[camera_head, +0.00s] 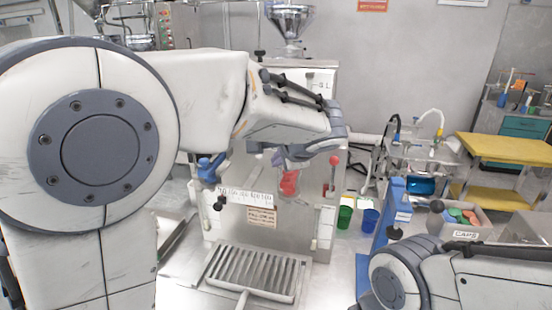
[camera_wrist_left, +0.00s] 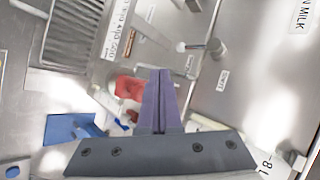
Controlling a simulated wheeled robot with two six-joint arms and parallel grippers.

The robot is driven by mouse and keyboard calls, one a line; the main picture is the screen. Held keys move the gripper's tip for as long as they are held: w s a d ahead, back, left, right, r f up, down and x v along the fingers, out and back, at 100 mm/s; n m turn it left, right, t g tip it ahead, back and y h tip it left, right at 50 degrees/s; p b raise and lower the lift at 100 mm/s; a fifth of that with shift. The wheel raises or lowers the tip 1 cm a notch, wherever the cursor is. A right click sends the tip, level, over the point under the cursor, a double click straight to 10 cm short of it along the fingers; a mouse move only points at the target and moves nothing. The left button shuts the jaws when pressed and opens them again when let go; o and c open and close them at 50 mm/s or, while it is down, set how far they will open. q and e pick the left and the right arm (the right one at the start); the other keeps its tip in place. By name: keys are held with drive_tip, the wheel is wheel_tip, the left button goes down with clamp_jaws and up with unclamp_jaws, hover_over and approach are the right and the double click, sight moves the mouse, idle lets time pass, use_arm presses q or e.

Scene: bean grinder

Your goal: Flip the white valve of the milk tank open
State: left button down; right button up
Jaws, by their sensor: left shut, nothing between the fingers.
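My left gripper (camera_head: 284,162) is shut and empty in front of the metal machine (camera_head: 318,110), close to a red valve handle (camera_head: 289,184). In the left wrist view its purple-grey fingers (camera_wrist_left: 160,75) are together. The red handle (camera_wrist_left: 130,87) lies just left of them there, partly hidden. A short metal pipe (camera_wrist_left: 215,48) with a pale-tipped lever (camera_wrist_left: 182,47) shows beyond the fingertips, apart from them; I cannot tell for sure whether this is the white valve. A panel with a MILK label (camera_wrist_left: 302,16) is at the upper right. My right gripper is out of view.
A slatted drip tray (camera_head: 255,272) lies below on the metal counter. A blue valve handle (camera_head: 210,168) is left of the gripper, and a red-knobbed lever (camera_head: 335,161) is right. Green (camera_head: 345,216) and blue (camera_head: 370,220) cups stand further right, near a CAPS box (camera_head: 467,234).

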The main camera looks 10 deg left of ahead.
sight(257, 157)
use_arm(q)
drive_tip(key=w+a+f+p, duration=0.4)
drive_tip(key=w+a, duration=0.1)
drive_tip(key=w, duration=0.3)
drive_tip(key=shift+a+f, duration=0.3)
drive_tip(key=shift+a, duration=0.05)
drive_tip(key=b, duration=0.2)
drive_tip(key=a+y+b, duration=0.1)
drive_tip(key=b, duration=0.1)
drive_tip(key=shift+w+m+b, duration=0.3)
drive_tip(key=shift+m+b, duration=0.1)
drive_tip(key=shift+a+r, duration=0.15)
drive_tip(key=shift+r, duration=0.05)
